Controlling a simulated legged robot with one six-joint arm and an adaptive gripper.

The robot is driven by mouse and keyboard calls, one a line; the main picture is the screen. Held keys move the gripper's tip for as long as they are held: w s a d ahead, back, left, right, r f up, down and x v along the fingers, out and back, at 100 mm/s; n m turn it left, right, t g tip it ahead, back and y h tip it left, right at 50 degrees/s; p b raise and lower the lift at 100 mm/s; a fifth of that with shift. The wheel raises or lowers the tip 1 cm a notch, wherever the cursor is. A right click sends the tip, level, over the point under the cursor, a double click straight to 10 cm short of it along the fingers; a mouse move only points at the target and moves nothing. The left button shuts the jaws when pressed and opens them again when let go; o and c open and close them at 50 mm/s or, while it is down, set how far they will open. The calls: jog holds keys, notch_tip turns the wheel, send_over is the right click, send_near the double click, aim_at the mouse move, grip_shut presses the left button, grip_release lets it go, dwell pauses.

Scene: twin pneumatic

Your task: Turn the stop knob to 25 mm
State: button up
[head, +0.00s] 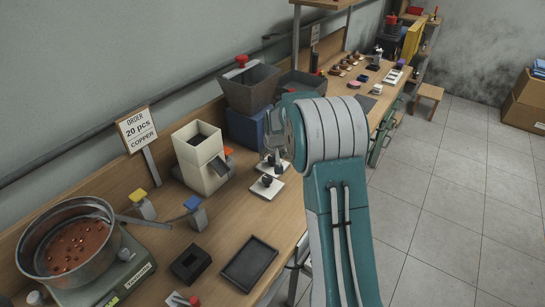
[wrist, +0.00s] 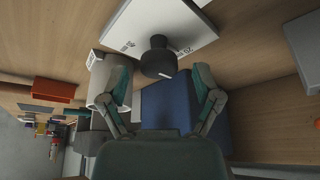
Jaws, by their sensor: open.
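A black knob (wrist: 158,58) with a pale pointer line stands on a white plate (wrist: 190,30) with small dark markings in the wrist view. In the head view, a front white plate (head: 262,190) bears a dark knob (head: 267,181). A second white plate lies just behind it, partly hidden by my gripper (head: 273,148). I cannot tell which of the two the wrist view shows. In the wrist view, my gripper (wrist: 161,76) is open and empty, its fingers spread to either side below the knob, apart from it.
A cream box-shaped dispenser (head: 202,158) stands left of the plates, and a dark hopper (head: 249,88) on a blue base behind. A black tray (head: 249,262), a copper-filled pan (head: 76,246) on a scale, and yellow and blue switches are nearer.

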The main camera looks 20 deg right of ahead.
jog(key=shift+w+f, duration=0.15)
jog(key=shift+f, duration=0.15)
grip_shut()
jog(key=shift+f+m, duration=0.1)
jog(key=shift+m, duration=0.2)
jog(key=m+h, duration=0.1)
jog(key=m, duration=0.1)
jog(key=m+g, duration=0.1)
jog(key=m, duration=0.2)
jog(key=shift+a+h, duration=0.1)
jog(key=shift+h, duration=0.3)
jog(key=m+g, duration=0.1)
jog(key=m, duration=0.2)
jog(key=m+g+h, duration=0.1)
jog(key=m, duration=0.2)
jog(key=shift+f, duration=0.1)
dwell(0.3)
